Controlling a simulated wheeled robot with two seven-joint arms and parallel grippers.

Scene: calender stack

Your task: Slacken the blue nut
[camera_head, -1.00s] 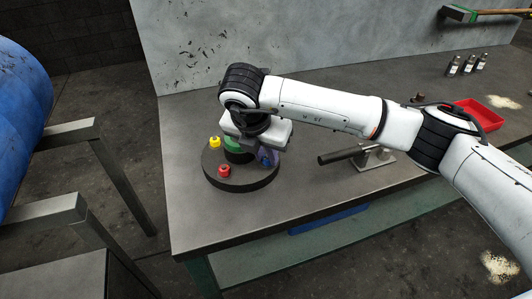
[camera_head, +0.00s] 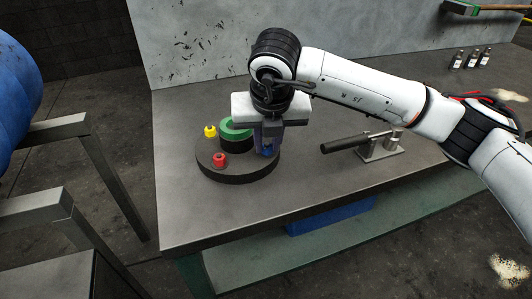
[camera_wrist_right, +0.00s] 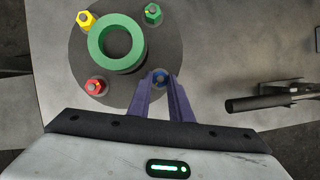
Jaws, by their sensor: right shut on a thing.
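The blue nut (camera_wrist_right: 160,78) sits on the dark round plate (camera_head: 240,174), at its right side in the head view. It also shows in the head view (camera_head: 266,152), partly hidden by my fingers. My right gripper (camera_wrist_right: 161,84) points down from above, its purple fingers shut on the blue nut, one on each side. It also shows in the head view (camera_head: 268,142). My left gripper is not in view.
A green ring (camera_head: 237,129) stands on the plate's middle. Yellow (camera_head: 210,131), red (camera_head: 219,159) and green (camera_wrist_right: 153,13) nuts surround it. A dark bar on a metal stand (camera_head: 350,143) lies to the right. The front bench is clear.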

